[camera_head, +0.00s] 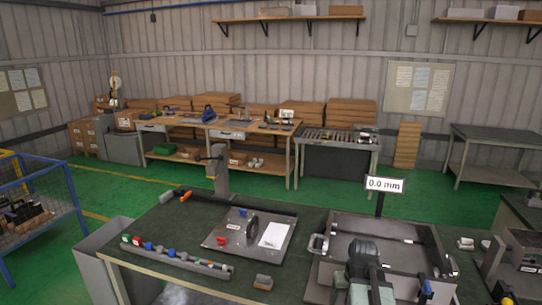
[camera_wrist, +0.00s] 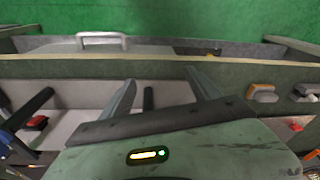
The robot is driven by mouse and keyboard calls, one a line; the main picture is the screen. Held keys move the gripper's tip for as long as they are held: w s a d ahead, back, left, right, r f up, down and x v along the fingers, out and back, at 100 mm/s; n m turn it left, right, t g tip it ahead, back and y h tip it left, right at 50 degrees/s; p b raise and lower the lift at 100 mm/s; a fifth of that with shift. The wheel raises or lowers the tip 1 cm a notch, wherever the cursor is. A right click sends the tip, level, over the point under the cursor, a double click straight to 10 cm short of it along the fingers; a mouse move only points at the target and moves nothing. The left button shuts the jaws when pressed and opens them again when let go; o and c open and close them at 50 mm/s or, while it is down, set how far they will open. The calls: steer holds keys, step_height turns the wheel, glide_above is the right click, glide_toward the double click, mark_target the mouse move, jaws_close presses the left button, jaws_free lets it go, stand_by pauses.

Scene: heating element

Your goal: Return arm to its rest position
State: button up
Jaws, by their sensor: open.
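My gripper (camera_wrist: 163,83) shows in the wrist view with its two grey fingers spread apart and nothing between them. It is over a shallow metal tray with a pale floor (camera_wrist: 78,120). A dark rod lies behind the gap between the fingers. In the head view my arm (camera_head: 366,275) rises at the bottom, in front of the large open metal fixture (camera_head: 330,232). The gripper's fingers cannot be made out there. No held object shows in either view.
The green-topped bench (camera_head: 165,225) carries a grey plate (camera_head: 225,243) with a dark ring and white sheet, a rail of small coloured parts (camera_head: 178,257), and a 0.0 mm display (camera_head: 384,185). In the wrist view, a handle (camera_wrist: 102,37) and an orange-grey block (camera_wrist: 262,91) lie nearby.

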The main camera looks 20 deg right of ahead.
steer(key=a+n+g, duration=0.1)
steer(key=a+n, duration=0.2)
steer(key=a, duration=2.2)
steer(key=shift+w+a+f+g, duration=0.3)
steer(key=shift+a+f, duration=0.1)
